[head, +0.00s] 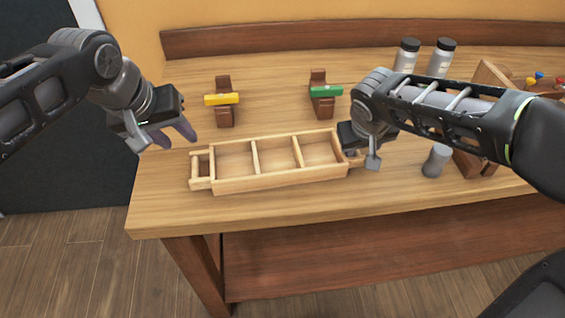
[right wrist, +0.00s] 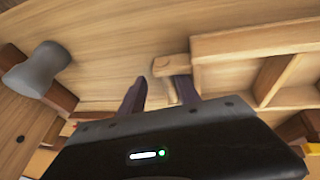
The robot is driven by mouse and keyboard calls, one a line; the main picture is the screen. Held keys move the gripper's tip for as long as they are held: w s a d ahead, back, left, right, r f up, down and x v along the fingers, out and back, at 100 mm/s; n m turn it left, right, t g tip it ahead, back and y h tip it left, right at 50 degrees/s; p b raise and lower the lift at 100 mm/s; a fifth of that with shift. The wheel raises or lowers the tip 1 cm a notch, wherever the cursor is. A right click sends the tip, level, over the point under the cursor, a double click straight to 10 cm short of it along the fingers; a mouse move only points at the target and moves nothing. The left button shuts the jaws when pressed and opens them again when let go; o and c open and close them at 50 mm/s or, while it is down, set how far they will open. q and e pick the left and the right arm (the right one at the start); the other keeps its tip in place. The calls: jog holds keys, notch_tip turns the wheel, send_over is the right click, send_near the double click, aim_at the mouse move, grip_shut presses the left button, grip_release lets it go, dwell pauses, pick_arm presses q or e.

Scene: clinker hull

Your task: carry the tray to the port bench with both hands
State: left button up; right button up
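The light wooden tray (head: 270,181) lies on the workbench, with three open compartments and a bar handle at each end. Its left handle (head: 196,170) is uncovered. My left gripper (head: 163,138) is open and empty, above and to the left of that handle, apart from it. My right gripper (head: 362,160) is at the tray's right end and partly hides that handle in the head view. In the right wrist view, its fingers (right wrist: 160,92) are spread, with the handle bar (right wrist: 171,72) between them, close to the right finger. The compartments look empty.
Behind the tray stand wooden holders with a yellow piece (head: 222,99) and a green piece (head: 326,91). Two lidded jars (head: 406,56) stand at the back right. A grey cylinder (head: 436,161) and a wooden rack (head: 492,76) are to the right. The bench's front edge is clear.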

jog(key=o, duration=0.4)
jog(key=v, duration=1.2)
dwell(0.5)
